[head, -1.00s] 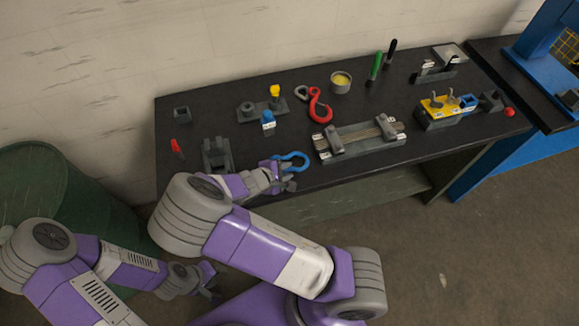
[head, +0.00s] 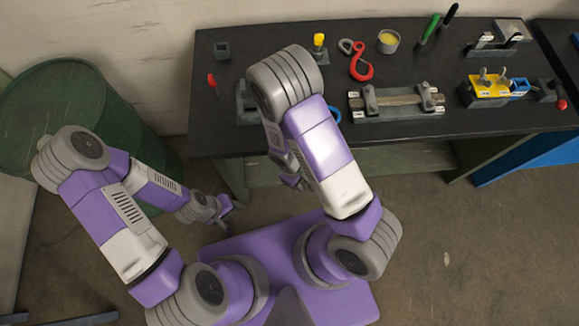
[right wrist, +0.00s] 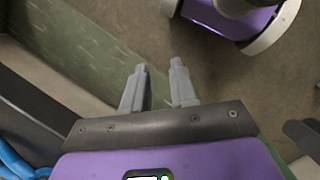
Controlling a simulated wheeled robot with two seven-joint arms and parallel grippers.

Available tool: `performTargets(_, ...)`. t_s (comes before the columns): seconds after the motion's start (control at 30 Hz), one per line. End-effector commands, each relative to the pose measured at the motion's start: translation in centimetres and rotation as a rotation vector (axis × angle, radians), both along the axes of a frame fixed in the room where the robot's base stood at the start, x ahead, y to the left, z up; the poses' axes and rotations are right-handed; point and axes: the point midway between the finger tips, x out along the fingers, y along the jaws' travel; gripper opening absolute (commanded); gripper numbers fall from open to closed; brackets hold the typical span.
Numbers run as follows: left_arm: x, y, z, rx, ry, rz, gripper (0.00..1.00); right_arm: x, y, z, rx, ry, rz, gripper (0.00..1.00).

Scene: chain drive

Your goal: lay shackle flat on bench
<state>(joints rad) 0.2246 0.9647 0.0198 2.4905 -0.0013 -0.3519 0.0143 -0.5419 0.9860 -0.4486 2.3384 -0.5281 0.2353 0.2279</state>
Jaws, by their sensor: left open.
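The blue shackle (head: 334,113) is on the dark bench (head: 420,62) near its front edge, just right of my right arm, which hides part of it. What shows looks flat on the top, but I cannot see all of it. A blue curved piece, likely the shackle (right wrist: 17,162), shows at the lower left of the right wrist view. My right gripper (right wrist: 158,72) is open and empty, its fingers apart. In the head view the right gripper (head: 297,184) is in front of the bench, away from the shackle. My left gripper (head: 225,209) is open and empty, low in front of the bench.
A clamp fixture (head: 400,101) is right of the shackle, with a red hook (head: 361,66) behind. A yellow block fixture (head: 487,88) stands further right. A green drum (head: 72,112) stands left of the bench. Floor in front is free.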

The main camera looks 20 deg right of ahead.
Motion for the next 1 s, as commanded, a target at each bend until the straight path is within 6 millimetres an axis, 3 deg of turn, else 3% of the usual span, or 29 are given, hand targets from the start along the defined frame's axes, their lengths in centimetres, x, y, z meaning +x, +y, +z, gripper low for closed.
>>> performTargets(0.03,0.0,0.0,0.0,0.0,0.0,0.0,0.43,-1.3,0.7,-1.1,0.08,0.016,-0.093,0.27)
performTargets(0.17,0.0,0.0,0.0,0.0,0.0,0.0,0.43,-2.6,3.3,-2.7,0.265,-0.001,-0.328,0.27)
performTargets(0.3,0.0,0.0,0.0,0.0,0.0,0.0,0.43,-2.4,4.8,-3.2,0.395,-0.059,-0.569,0.27)
performTargets(0.43,0.0,0.0,0.0,0.0,0.0,0.0,0.43,-1.6,5.0,-3.2,0.452,-0.118,-0.731,0.27)
performTargets(0.6,0.0,0.0,0.0,0.0,0.0,0.0,0.43,-0.9,4.8,-3.1,0.473,-0.159,-0.825,0.27)
performTargets(1.0,0.0,0.0,-0.6,0.0,0.0,0.0,0.43,-0.9,4.7,-3.7,0.474,-0.164,-0.831,0.27)
